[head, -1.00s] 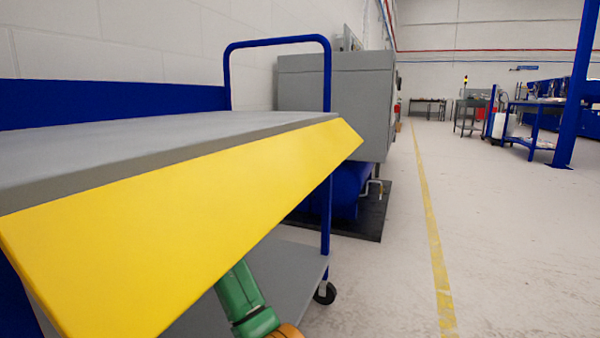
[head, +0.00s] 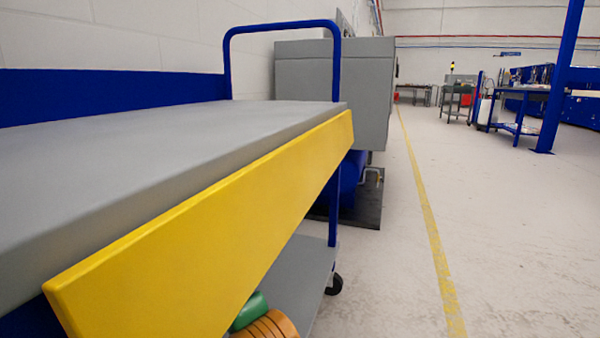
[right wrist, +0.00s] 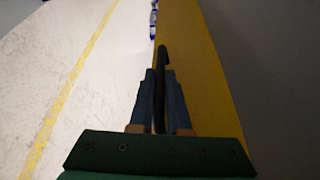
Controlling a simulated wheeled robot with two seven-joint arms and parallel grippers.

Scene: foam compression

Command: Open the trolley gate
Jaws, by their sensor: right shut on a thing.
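The trolley's gate is a long yellow panel (head: 200,235) along the near side of the grey top (head: 170,140). In the head view it stands roughly upright, its upper edge showing just below the top's edge. In the right wrist view the yellow panel (right wrist: 205,70) runs along the right, with a black handle (right wrist: 162,75) beside it. My right gripper (right wrist: 161,78) is shut on this handle. In the head view only green and orange parts of my right arm show below the panel; the handle is hidden there. My left gripper is in neither view.
The trolley has a blue end frame (head: 227,60), a grey lower shelf (head: 300,270) and a black caster (head: 334,284). A grey cabinet (head: 330,75) stands beyond. The pale floor (head: 400,230) to the right is clear, crossed by a yellow line (head: 428,220).

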